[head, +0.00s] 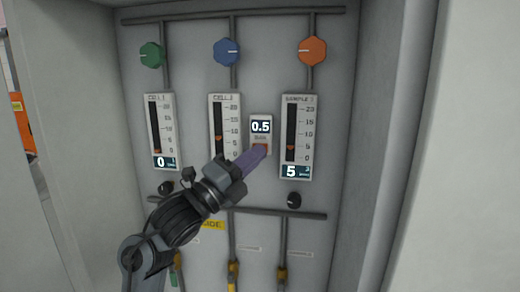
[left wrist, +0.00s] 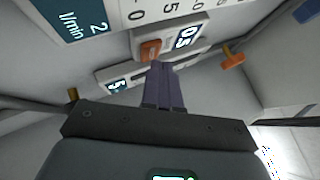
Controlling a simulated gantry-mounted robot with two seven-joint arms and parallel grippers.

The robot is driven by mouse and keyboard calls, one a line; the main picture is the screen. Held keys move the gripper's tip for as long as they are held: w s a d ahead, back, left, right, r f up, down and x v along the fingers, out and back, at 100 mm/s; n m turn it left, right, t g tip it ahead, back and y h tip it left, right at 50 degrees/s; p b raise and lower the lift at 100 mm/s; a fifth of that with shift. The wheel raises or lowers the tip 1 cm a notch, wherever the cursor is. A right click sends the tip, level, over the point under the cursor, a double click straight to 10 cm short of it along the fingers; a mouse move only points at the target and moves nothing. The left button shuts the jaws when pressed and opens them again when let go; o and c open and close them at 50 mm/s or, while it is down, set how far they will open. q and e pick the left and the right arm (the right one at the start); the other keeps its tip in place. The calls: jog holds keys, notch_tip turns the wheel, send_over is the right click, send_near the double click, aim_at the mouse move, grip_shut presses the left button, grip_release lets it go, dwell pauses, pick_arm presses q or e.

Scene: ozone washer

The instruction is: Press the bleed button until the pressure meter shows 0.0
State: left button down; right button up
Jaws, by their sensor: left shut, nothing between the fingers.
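The pressure meter (head: 260,127) is a small white panel between two flow gauges, and its display reads 0.5. The orange-red bleed button (head: 262,147) sits just below the display and is partly covered by my left gripper (head: 262,152). The meter (left wrist: 184,38) and the button (left wrist: 151,49) also show in the left wrist view. My left gripper's purple fingers (left wrist: 157,68) are shut with nothing between them. Their tips are at the button's lower edge; I cannot tell whether they press it. My right gripper is not in view.
Gauges labelled CELL 1 (head: 160,130) and SAMPLE (head: 296,135) flank the meter, along with a CELL 2 gauge (head: 218,120). Green (head: 151,54), blue (head: 226,51) and orange (head: 312,51) knobs are above. A dark horizontal pipe (head: 270,212) runs below. Cabinet walls enclose both sides.

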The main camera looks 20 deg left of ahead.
pick_arm(q)
jog(key=shift+w, duration=0.4)
dwell(0.3)
jog(key=shift+s, duration=0.8)
jog(key=shift+s+b, duration=0.1)
jog(key=shift+b, duration=0.2)
jog(key=shift+s+d+b, duration=0.2)
jog(key=shift+s+d, duration=0.05)
jog(key=shift+s, duration=0.95)
jog(key=shift+s+d+b, duration=0.2)
jog(key=shift+s+d, duration=0.05)
jog(key=shift+s, duration=0.95)
jog(key=shift+w+f, duration=0.1)
